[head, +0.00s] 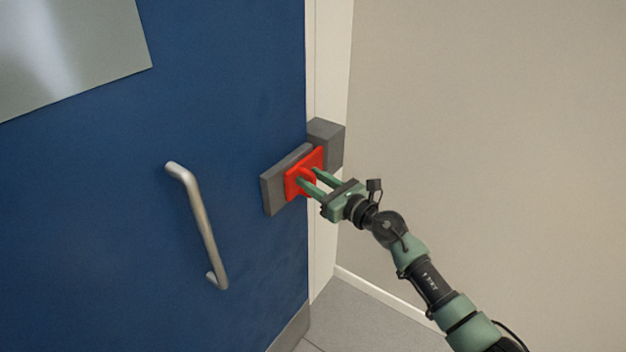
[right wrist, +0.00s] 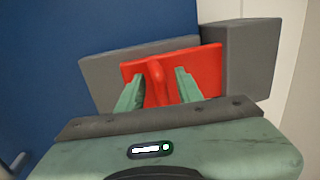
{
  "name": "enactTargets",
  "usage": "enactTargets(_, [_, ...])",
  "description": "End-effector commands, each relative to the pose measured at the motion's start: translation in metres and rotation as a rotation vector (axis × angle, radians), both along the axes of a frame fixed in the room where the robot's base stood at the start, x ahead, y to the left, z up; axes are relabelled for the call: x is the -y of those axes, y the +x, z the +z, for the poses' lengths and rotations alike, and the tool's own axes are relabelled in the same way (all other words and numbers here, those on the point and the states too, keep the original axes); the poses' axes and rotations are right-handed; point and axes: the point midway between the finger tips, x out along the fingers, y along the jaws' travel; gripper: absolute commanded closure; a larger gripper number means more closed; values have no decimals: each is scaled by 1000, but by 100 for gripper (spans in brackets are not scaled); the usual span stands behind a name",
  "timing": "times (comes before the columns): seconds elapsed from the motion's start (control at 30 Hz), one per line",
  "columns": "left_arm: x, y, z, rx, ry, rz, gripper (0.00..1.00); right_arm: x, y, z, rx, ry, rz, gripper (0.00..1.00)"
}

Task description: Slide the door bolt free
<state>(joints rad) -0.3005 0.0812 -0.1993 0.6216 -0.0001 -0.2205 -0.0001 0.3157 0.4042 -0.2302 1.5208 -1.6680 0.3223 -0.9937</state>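The red bolt (head: 293,184) sits on a grey mount (head: 270,193) on the blue door, beside a grey block (head: 326,139) on the white frame. In the right wrist view the bolt (right wrist: 205,72) shows a red plate with a raised handle (right wrist: 157,80); its right end meets the block (right wrist: 250,58). My right gripper (head: 308,177) is at the bolt. Its fingers (right wrist: 158,88) are spread on either side of the handle, with gaps to it. Whether the fingertips touch the plate is unclear. My left gripper is not in view.
The blue door (head: 120,200) fills the left of the head view, with a metal pull handle (head: 198,225) left of the bolt and a pale panel (head: 65,50) above. A beige wall (head: 480,130) stands right of the white frame (head: 328,60). Grey floor (head: 350,315) shows below.

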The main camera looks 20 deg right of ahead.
Motion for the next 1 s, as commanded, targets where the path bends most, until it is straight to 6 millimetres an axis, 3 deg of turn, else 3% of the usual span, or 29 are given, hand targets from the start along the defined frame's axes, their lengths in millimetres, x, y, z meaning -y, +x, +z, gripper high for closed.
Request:
enactTargets(0.1, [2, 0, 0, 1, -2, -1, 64, 0, 0, 0, 0, 1, 0, 64])
enactTargets(0.23, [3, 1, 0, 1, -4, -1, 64, 0, 0, 0, 0, 1, 0, 98])
enactTargets(0.27, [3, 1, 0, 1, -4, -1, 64, 0, 0, 0, 0, 1, -1, 100])
enactTargets(1.0, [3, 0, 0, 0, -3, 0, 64, 3, 1, 2, 3, 5, -7, 100])
